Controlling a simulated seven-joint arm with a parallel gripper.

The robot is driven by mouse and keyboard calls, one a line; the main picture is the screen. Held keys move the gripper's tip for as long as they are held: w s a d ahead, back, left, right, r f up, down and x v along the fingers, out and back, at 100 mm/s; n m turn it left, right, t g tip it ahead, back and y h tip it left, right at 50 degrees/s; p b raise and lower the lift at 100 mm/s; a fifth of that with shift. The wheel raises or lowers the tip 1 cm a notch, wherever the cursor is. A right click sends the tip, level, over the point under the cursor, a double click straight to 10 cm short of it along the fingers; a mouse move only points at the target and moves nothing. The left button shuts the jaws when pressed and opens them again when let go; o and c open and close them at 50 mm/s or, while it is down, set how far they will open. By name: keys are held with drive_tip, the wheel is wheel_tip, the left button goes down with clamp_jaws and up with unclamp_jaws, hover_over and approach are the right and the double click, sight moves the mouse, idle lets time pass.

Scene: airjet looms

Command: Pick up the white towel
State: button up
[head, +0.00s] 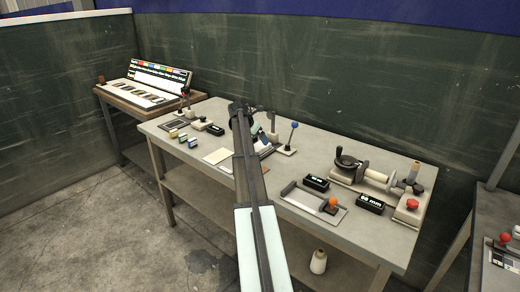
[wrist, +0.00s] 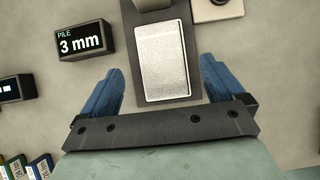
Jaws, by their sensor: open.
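The white towel (wrist: 163,60) shows in the wrist view as a pale, textured rectangle lying flat on a dark grey plate (wrist: 196,75). My gripper (wrist: 161,70) is open, with one blue finger to the left of the towel and the other to its right. Neither finger appears to touch it, and the height gap cannot be told. In the head view my gripper (head: 256,130) is over the middle of the workbench, and my arm hides most of what lies beneath it, so the towel is not clear there.
A black "PILE 3 mm" block (wrist: 85,41) stands left of the plate. A pale base (wrist: 217,8) is at the upper right. On the workbench (head: 225,108), a blue-knobbed lever (head: 293,135) stands right of my gripper, and a crank device (head: 365,172) is farther right.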

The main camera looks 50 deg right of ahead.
sight(260, 146)
drive_tip(key=shift+a+f+x, duration=0.15)
drive_tip(key=shift+a+x, duration=0.05)
drive_tip(key=shift+x, duration=1.1)
drive_tip(key=shift+a+f+x, duration=0.1)
drive_tip(key=shift+a+x, duration=0.1)
drive_tip(key=shift+x, duration=1.05)
drive_tip(key=c, duration=1.2)
drive_tip(key=shift+o, duration=0.2)
drive_tip(key=shift+r, duration=0.1)
